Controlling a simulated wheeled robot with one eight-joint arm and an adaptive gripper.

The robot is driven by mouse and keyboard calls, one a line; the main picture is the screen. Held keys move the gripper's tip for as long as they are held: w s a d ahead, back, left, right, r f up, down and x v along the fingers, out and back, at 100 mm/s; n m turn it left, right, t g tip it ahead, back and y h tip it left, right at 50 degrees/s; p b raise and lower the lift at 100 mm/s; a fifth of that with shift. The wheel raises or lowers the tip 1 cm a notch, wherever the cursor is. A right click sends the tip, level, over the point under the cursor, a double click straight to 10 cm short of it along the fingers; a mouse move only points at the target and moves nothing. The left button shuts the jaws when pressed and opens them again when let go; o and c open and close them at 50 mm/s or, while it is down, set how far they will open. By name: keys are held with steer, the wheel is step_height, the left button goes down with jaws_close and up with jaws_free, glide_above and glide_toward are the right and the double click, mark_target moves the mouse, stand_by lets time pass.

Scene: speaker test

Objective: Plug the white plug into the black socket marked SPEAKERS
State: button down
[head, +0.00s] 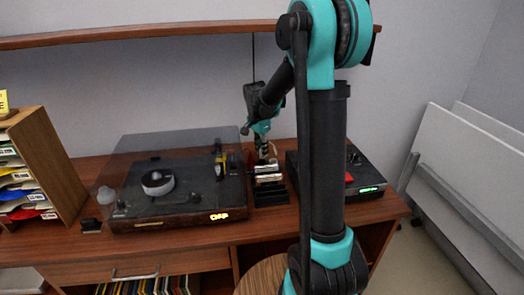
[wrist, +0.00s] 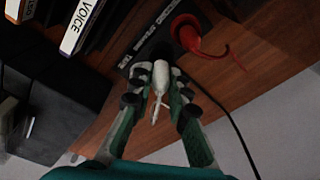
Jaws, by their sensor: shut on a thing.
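My gripper (wrist: 160,84) is shut on the white plug (wrist: 160,76) in the wrist view. Its two green fingers with black pads hold the plug from both sides. The plug's head points up the picture toward a black panel (wrist: 146,38) with small white lettering that I cannot read. The plug's front end is at or very near this panel; I cannot tell whether it is in a socket. The socket marked SPEAKERS cannot be made out. In the head view my gripper (head: 262,150) is behind the desk items, between the turntable and a black box, and the plug cannot be made out.
A red plug (wrist: 187,33) with a red cord stands at the panel, close right of the white plug. A black cable runs down right. Cases, one labelled VOICE (wrist: 82,26), are upper left. In the head view are a turntable (head: 150,212) and a black box (head: 366,180).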

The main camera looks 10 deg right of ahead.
steer(key=shift+f, duration=0.45)
steer(key=c, duration=1.4)
jaws_free()
steer(key=shift+o, duration=0.4)
steer(key=o, duration=0.3)
steer(key=shift+o, duration=0.2)
steer(key=shift+r, duration=2.55)
